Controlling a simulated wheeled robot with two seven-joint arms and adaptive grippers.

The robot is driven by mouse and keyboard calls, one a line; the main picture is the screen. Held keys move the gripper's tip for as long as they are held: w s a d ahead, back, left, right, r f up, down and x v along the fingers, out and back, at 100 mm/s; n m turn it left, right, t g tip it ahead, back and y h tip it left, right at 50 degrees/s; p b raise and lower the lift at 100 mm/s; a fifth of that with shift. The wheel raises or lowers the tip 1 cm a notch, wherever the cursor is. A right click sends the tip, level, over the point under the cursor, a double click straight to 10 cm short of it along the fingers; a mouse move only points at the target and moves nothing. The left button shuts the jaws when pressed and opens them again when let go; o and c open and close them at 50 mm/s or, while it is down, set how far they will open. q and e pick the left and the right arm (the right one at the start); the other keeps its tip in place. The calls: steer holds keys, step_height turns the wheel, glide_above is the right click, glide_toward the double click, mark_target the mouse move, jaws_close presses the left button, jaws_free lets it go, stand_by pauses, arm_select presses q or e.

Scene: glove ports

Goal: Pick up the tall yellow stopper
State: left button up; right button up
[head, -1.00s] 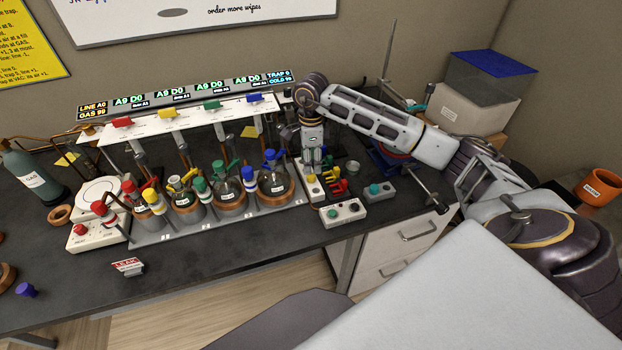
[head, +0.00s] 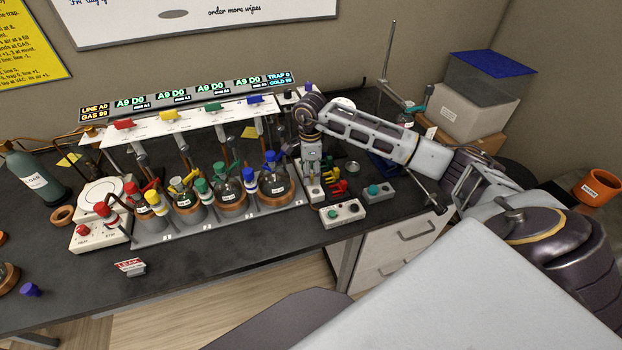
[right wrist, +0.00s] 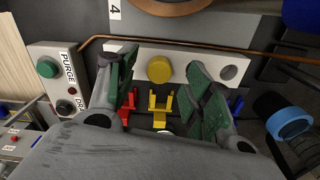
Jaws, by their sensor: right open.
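A yellow stopper with a round top (right wrist: 159,69) stands in a white rack (right wrist: 228,70) in the right wrist view. My right gripper (right wrist: 161,74) is open above the rack, with a green-padded finger on each side of the stopper. I cannot tell how tall the stopper is or whether a finger touches it. In the head view my right gripper (head: 313,178) points down at the rack and hides the stopper. My left gripper is not in view.
Yellow (right wrist: 159,105), red (right wrist: 127,106) and blue clips lie beside the rack. A white PURGE button box (right wrist: 52,75) is close on the left. Flasks in copper-coloured rings (head: 275,190) stand left of my right gripper. A copper pipe (right wrist: 190,45) runs behind the rack.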

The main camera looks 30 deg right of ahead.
steer(key=shift+f, duration=1)
steer(key=c, duration=0.8)
